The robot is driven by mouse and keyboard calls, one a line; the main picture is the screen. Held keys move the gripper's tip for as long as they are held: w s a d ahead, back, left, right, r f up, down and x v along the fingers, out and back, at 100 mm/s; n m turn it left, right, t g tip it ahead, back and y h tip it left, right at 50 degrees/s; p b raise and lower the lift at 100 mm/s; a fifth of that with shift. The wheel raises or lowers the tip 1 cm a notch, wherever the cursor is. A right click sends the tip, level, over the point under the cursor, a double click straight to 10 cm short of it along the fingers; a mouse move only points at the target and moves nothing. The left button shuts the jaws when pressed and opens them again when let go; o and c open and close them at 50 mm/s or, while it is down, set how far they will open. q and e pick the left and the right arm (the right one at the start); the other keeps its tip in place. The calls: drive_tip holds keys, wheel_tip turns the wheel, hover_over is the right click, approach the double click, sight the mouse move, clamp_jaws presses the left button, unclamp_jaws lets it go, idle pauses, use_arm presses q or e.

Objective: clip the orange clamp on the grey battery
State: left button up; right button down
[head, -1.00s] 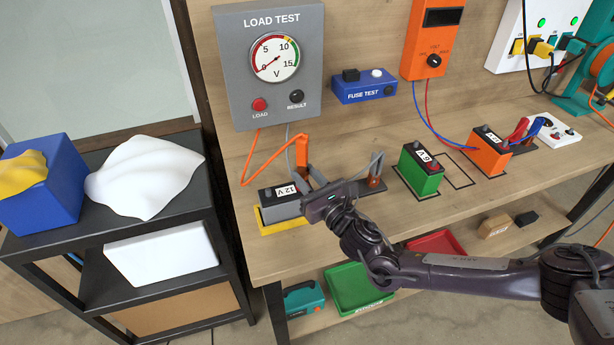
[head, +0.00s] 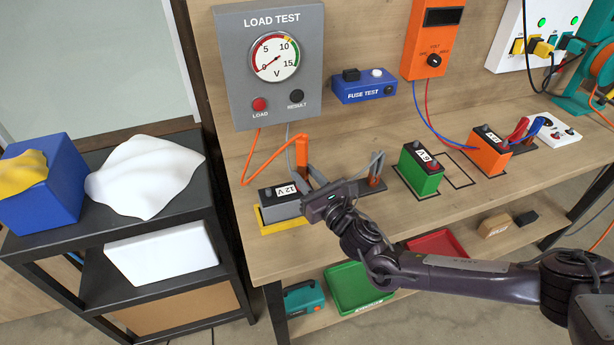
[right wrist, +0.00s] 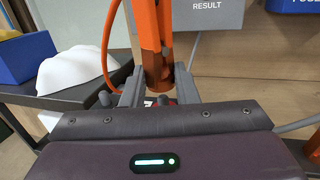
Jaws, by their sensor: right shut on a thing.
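The grey battery (head: 280,208), labelled 12 V, stands on a yellow-edged mat on the bench, left of centre. My right gripper (head: 310,190) is over the battery's right end. It is shut on the orange clamp (head: 302,152), which stands roughly upright. In the right wrist view the orange clamp (right wrist: 148,40) is between the two grey fingers (right wrist: 157,88). A bit of red shows just below the clamp's lower end. The gripper hides much of this spot, so I cannot tell whether the clamp grips a terminal. My left gripper is out of view.
The load tester (head: 268,70) is behind the battery; an orange cable loops from it. A grey clamp (head: 376,170) is on a stand to the right. The green battery (head: 421,172) and orange battery (head: 490,153) are farther right. A dark shelf (head: 205,215) is left.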

drive_tip(key=shift+f+b, duration=1.3)
drive_tip(key=shift+f, duration=0.3)
drive_tip(key=c, duration=1.1)
unclamp_jaws()
drive_tip(key=shift+o, duration=0.2)
drive_tip(key=b+v, duration=0.1)
drive_tip(key=v, duration=0.6)
drive_tip(key=shift+s+d+b, duration=0.2)
drive_tip(key=shift+s+b, duration=0.1)
drive_tip(key=shift+b, duration=0.05)
